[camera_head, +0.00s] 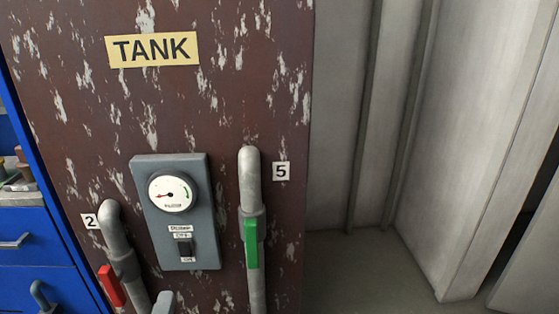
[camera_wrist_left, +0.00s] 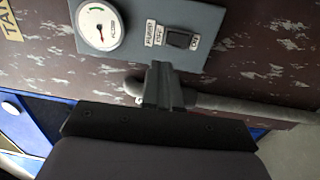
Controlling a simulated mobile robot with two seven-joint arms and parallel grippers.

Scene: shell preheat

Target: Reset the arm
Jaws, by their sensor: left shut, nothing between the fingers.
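My left gripper shows in the head view as a small grey tip (camera_head: 163,302) at the bottom edge, below the grey control box (camera_head: 187,255). In the left wrist view my left gripper (camera_wrist_left: 163,75) has its fingers together, with nothing between them. Its fingertips appear close to the lower edge of the control box (camera_wrist_left: 150,14) as pictured, and they hide part of a grey pipe (camera_wrist_left: 245,104). I cannot tell whether they touch anything. My right gripper is in neither view.
The brown tank panel (camera_head: 105,130) carries a gauge (camera_head: 170,193), a black switch (camera_head: 184,247), pipe 2 with a red handle (camera_head: 111,287) and pipe 5 with a green handle (camera_head: 251,243). Blue drawers (camera_head: 35,240) stand at left. Bare floor (camera_head: 365,270) shows at right.

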